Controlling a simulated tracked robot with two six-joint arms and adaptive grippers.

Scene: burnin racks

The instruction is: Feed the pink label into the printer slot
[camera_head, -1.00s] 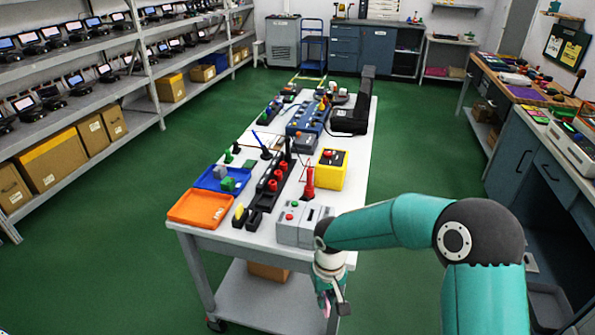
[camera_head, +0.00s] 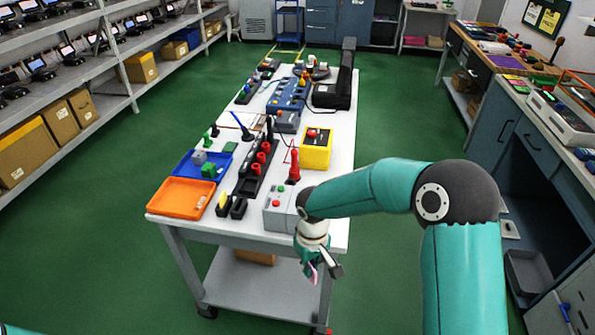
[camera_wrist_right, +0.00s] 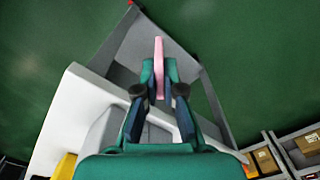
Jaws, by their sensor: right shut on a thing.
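The pink label (camera_wrist_right: 159,62) is a thin strip held upright between the fingers of my right gripper (camera_wrist_right: 160,90) in the right wrist view, its end sticking out past the tips. In the head view my right gripper (camera_head: 318,272) hangs at the near right corner of the white table, pointing down, with a bit of the pink label (camera_head: 312,274) showing. The grey box with a red and a green button (camera_head: 280,209), likely the printer, stands on the near edge of the table, just behind and left of the gripper. My arm hides its right side, and I cannot make out its slot. My left gripper is not in view.
An orange tray (camera_head: 181,196), a blue tray (camera_head: 190,166), a black rack with red parts (camera_head: 250,180) and a yellow box (camera_head: 316,150) crowd the white table (camera_head: 338,180). A lower shelf (camera_head: 260,290) lies beneath. Green floor is free on the left.

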